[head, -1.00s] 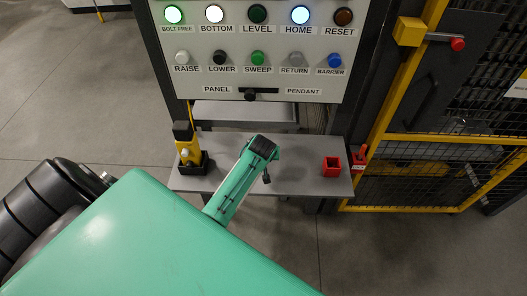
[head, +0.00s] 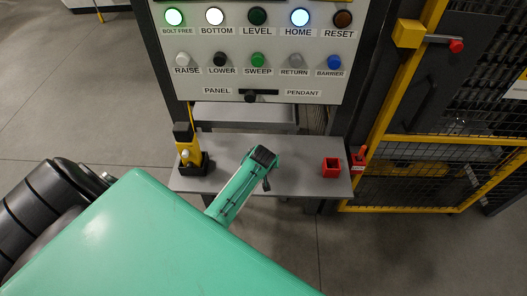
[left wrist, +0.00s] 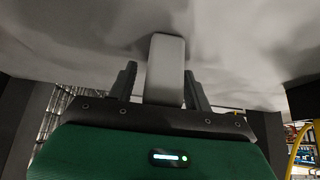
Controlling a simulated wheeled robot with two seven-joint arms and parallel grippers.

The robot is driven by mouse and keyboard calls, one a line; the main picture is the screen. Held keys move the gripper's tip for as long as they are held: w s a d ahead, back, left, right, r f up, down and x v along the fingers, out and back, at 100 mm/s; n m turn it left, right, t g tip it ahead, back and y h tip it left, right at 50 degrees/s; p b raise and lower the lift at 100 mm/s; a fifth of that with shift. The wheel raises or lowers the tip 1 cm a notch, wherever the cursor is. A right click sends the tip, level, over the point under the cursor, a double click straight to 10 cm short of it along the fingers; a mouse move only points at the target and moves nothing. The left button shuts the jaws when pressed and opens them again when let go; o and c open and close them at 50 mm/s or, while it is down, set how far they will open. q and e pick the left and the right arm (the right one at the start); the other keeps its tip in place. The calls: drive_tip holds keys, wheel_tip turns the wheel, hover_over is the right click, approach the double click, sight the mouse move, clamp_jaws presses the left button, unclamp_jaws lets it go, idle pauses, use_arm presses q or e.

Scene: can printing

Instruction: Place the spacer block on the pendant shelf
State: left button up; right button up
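A plain grey upright block (left wrist: 165,68), which I take to be the spacer block, shows in the left wrist view. It stands between the two dark fingers of my left gripper (left wrist: 160,85), which appear shut on it; a narrow strip shows beside the left finger. The pendant shelf (head: 299,183) is the grey ledge below the button panel in the head view. My green arm link reaches over its middle and hides part of it. The block cannot be made out in the head view. My right gripper is in neither view.
A yellow and black pendant (head: 188,150) stands at the shelf's left end. A red hollow cube (head: 331,167) sits near its right end. The button panel (head: 225,73) rises behind. A yellow-framed mesh fence (head: 440,140) stands at right. Some shelf surface left of the red cube is bare.

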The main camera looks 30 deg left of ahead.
use_arm(q)
drive_tip(key=shift+r, duration=0.1)
drive_tip(key=shift+r, duration=0.1)
drive_tip(key=b+v, duration=0.2)
drive_tip(key=v, duration=1)
idle(0.4)
